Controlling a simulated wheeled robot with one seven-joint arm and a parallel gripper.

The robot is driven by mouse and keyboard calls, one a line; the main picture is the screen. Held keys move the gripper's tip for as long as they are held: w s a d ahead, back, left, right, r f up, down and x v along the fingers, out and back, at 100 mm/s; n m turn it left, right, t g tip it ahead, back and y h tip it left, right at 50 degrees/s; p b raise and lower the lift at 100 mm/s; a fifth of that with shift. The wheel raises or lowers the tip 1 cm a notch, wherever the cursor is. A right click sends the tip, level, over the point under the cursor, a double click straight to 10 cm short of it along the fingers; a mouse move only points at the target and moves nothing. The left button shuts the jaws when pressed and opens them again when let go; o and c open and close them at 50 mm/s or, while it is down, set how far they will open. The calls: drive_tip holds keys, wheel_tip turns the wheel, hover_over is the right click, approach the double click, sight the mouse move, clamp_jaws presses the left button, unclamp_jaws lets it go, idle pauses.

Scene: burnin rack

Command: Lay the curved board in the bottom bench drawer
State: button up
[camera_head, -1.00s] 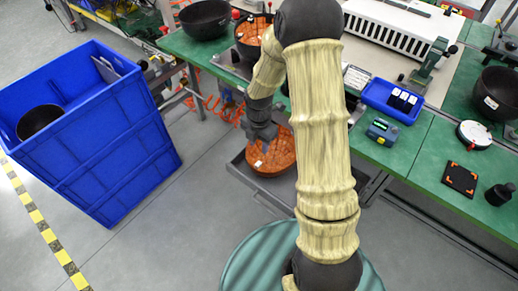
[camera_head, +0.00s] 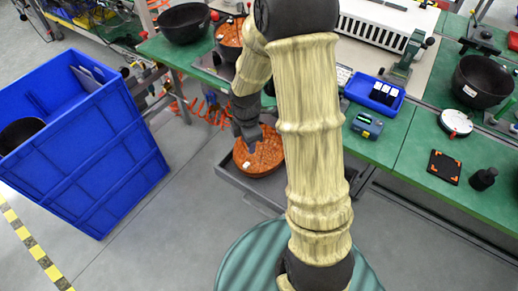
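The curved board (camera_head: 266,160), orange-brown and bowl-shaped with a small white label, is at the open grey bottom drawer (camera_head: 232,181) below the green bench. It appears within the drawer's outline; whether it rests on the floor of the drawer or hangs just above cannot be told. My gripper (camera_head: 250,143), dark grey, points down at the board's upper-left edge and overlaps it. The fingertips are small and dark against the board, so whether they are closed on it is unclear. My arm hides the drawer's right part.
A blue crate (camera_head: 95,150) holding a dark bowl stands left on the floor. On the bench (camera_head: 380,150) are dark bowls (camera_head: 184,22), another orange curved board (camera_head: 229,33), a blue tray (camera_head: 374,94), a meter (camera_head: 367,125) and a dial gauge (camera_head: 455,122). Floor between crate and drawer is clear.

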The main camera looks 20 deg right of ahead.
drive_tip(key=s+r+m+t, duration=0.2)
drive_tip(key=s+r+m, duration=0.7)
drive_tip(key=m, duration=1)
drive_tip(key=shift+s+r, duration=0.3)
drive_tip(key=shift+s, duration=0.95)
